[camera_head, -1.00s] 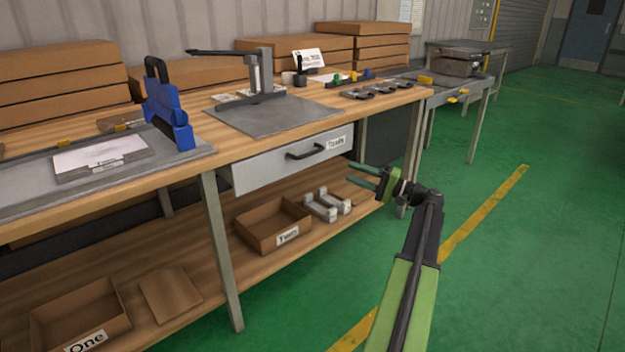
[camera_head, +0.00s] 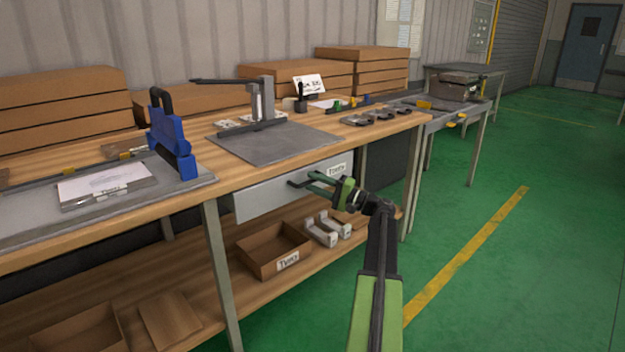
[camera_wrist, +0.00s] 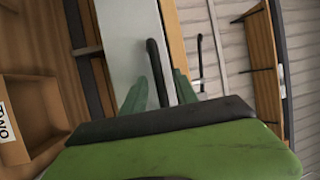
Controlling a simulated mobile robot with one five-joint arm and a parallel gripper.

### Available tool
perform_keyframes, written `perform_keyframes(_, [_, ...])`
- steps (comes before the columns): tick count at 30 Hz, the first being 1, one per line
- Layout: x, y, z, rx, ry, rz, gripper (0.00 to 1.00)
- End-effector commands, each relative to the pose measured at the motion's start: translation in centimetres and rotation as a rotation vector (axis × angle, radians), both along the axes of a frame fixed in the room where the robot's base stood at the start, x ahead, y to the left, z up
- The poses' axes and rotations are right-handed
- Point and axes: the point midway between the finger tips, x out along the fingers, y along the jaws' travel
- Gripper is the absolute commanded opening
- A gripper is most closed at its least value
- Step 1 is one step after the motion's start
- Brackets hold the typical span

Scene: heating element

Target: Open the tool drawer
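The tool drawer (camera_head: 262,199) is a grey front under the workbench top, with a label at its upper right. It looks closed. Its black handle (camera_head: 296,184) is partly hidden behind my gripper (camera_head: 318,182). In the wrist view the handle (camera_wrist: 158,72) runs lengthwise, and its near end lies between the two green fingers of my gripper (camera_wrist: 157,92). The fingers are apart, with a gap visible beside the handle. I cannot tell whether either finger touches it.
The workbench top (camera_head: 225,178) bears a blue tool (camera_head: 172,135) and a lever press (camera_head: 262,105). A cardboard box (camera_head: 272,250) and grey brackets (camera_head: 328,230) sit on the lower shelf. A bench leg (camera_head: 219,270) stands left of the drawer. Green floor is clear at right.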

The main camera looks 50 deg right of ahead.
Motion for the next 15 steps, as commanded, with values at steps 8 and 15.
perform_keyframes(8, [1.2, 0.43, 0.21, 0.0, 0.0, 0.0, 0.35])
perform_keyframes(15, [1.15, 0.4, 0.2, 0.0, 0.0, 0.0, 0.22])
